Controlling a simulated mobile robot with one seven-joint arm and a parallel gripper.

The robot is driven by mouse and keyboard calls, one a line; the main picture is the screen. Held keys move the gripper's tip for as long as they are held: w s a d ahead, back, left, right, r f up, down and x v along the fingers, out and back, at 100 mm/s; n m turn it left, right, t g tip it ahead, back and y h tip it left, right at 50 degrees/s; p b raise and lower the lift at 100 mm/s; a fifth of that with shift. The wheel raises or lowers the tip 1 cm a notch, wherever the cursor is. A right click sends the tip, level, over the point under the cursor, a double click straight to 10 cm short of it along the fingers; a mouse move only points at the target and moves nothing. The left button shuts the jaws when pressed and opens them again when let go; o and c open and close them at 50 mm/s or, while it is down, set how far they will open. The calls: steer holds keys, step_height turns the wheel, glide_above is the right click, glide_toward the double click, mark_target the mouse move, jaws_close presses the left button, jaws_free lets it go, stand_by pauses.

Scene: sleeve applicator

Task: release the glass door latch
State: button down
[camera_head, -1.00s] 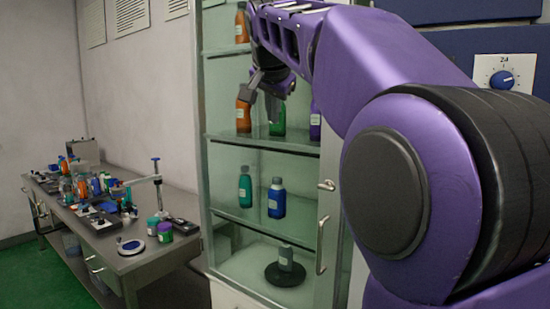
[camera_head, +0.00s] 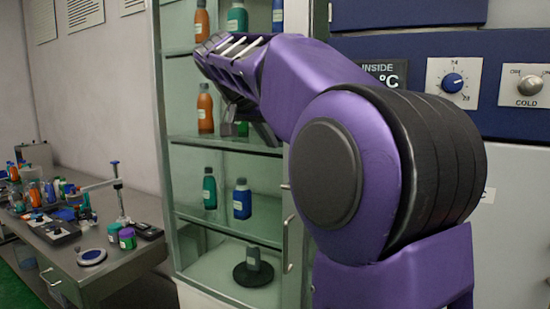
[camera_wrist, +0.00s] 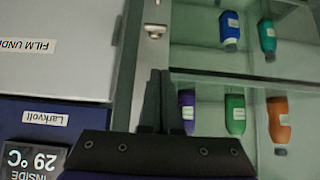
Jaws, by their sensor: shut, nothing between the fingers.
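The glass door latch (camera_wrist: 155,30) is a small metal piece on the grey door frame in the wrist view, which is upside down. In the head view only its edge (camera_head: 285,187) shows beside my arm. The glass-fronted cabinet (camera_head: 166,150) holds bottles on its shelves. My gripper (camera_wrist: 153,78) is shut and empty, its dark fingers pointing toward the frame near the latch, with a gap in the picture between tips and latch. In the head view my gripper (camera_head: 250,122) hangs in front of the shelves, partly hidden by my arm.
A vertical door handle (camera_head: 289,243) is below the latch. A cluttered bench (camera_head: 100,270) stands at left. At right is a blue control panel (camera_head: 405,45) with knobs. Bottles, including a blue one (camera_head: 242,199), stand on the cabinet shelves.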

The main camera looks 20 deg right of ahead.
steer(key=s+a+f+x, duration=0.1)
steer(key=f+x, duration=0.1)
steer(key=x, duration=1)
steer(key=shift+a, duration=0.3)
steer(key=shift+s+b, duration=0.3)
steer(key=shift+b, duration=0.05)
